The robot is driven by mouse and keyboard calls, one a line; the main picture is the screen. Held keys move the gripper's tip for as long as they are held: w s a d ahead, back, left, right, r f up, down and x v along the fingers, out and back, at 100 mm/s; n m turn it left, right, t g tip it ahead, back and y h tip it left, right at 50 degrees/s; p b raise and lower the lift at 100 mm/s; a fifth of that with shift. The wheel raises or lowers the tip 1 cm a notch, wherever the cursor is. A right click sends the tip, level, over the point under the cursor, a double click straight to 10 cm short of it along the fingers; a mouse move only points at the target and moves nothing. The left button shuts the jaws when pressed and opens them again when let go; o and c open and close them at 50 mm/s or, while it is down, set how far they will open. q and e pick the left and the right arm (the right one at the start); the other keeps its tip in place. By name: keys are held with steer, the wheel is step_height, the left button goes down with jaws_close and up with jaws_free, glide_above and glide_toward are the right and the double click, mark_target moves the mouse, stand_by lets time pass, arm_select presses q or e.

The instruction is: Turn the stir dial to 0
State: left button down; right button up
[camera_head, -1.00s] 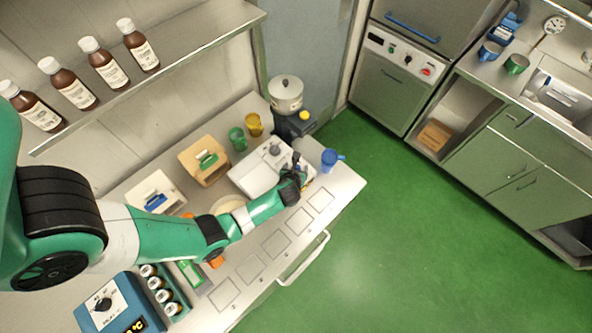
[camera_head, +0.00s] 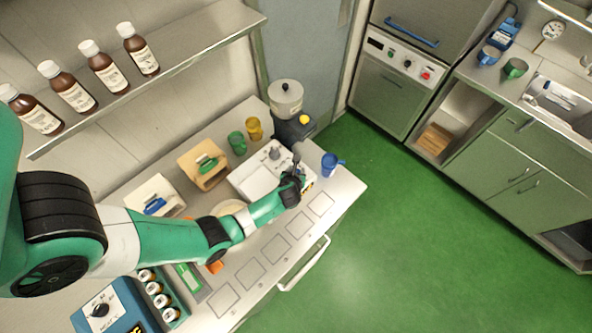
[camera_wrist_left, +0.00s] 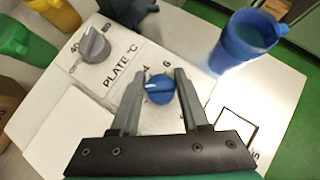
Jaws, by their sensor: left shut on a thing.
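The stirrer-hotplate (camera_head: 258,179) is a white unit on the bench in the head view. In the left wrist view its blue dial (camera_wrist_left: 158,91) sits beside the printed 4 and 6. A pale pointer mark on the dial points roughly left in that view. My left gripper (camera_wrist_left: 160,77) has its two fingers on either side of this blue dial, shut on it. In the head view the left gripper (camera_head: 298,183) is at the front right of the unit and hides the dial. A grey dial (camera_wrist_left: 95,46) labelled PLATE °C sits apart from the fingers. My right gripper is not in view.
A blue jug (camera_head: 330,163) stands close to the right of the gripper. Green (camera_head: 237,142) and yellow (camera_head: 254,128) cups and a lidded pot (camera_head: 285,98) stand behind. A blue control box (camera_head: 112,308) is at the front left. The green floor is clear.

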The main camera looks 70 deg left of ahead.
arm_select(q)
steer(key=shift+n+g, duration=0.3)
steer(key=shift+n, duration=0.3)
steer(key=shift+r+n+g+y+p, duration=0.1)
steer(key=shift+n+g+y+p, duration=0.3)
steer(key=shift+n+g+p, duration=0.45)
steer(key=shift+n+g, duration=0.35)
steer(key=shift+n, duration=0.2)
steer(key=shift+w+f+n+g, duration=0.1)
steer(key=shift+f+n+g, duration=0.2)
steer(key=shift+n, duration=0.1)
steer(key=shift+f+n+g+b, duration=0.1)
steer(key=shift+n+g+b, duration=0.2)
steer(key=shift+n+b, duration=0.15)
steer(key=shift+r+n+g, duration=0.25)
steer(key=shift+r+g, duration=0.05)
steer(key=shift+r, duration=0.05)
steer(key=shift+c, duration=2)
jaws_free()
